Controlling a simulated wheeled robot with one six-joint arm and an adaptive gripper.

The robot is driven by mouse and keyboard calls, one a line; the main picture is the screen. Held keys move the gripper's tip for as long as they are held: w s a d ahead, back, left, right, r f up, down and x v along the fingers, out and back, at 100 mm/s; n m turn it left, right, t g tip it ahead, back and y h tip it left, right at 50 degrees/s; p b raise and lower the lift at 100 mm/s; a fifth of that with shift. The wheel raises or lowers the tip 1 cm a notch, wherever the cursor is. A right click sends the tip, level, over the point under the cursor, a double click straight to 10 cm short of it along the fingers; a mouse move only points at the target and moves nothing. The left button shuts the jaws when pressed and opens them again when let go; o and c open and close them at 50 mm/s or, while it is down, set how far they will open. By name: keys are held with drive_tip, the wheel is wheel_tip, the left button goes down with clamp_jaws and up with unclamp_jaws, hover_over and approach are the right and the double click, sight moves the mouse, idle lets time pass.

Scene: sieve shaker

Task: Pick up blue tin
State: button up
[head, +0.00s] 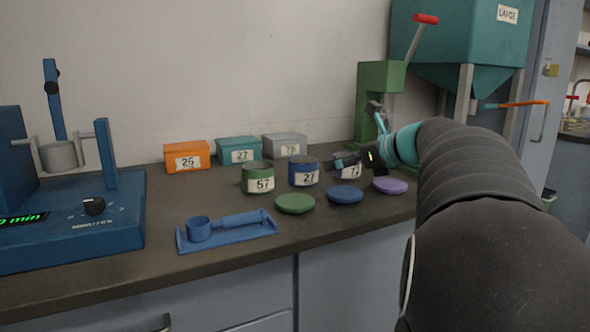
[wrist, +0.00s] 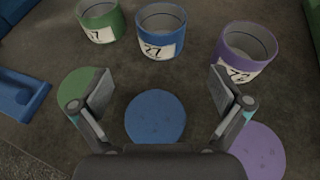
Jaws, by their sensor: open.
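The blue tin (head: 304,172) stands upright on the dark counter, labelled 27, between the green and purple tins. It also shows at the top middle of the wrist view (wrist: 161,32), open at the top. The blue lid (head: 345,194) lies flat on the counter in front of it. In the wrist view the blue lid (wrist: 155,117) lies below and between my fingers. My gripper (wrist: 160,92) is open and empty, with its fingers apart on either side of the lid. In the head view my gripper (head: 352,162) is right of the blue tin, partly hiding the purple tin.
The green tin (head: 258,177) and purple tin (wrist: 243,50) flank the blue one. Green (head: 296,203) and purple (head: 390,185) lids lie in front. Orange (head: 186,155), teal (head: 238,150) and grey (head: 284,145) boxes stand behind. A blue holder (head: 228,231) and blue machine (head: 90,225) are left.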

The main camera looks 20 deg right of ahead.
sight(314, 166)
drive_tip(key=x, duration=0.8)
drive_tip(key=shift+w+b, duration=0.3)
drive_tip(key=shift+w, duration=0.1)
drive_tip(key=shift+x, duration=2.9)
drive_tip(key=c, duration=1.1)
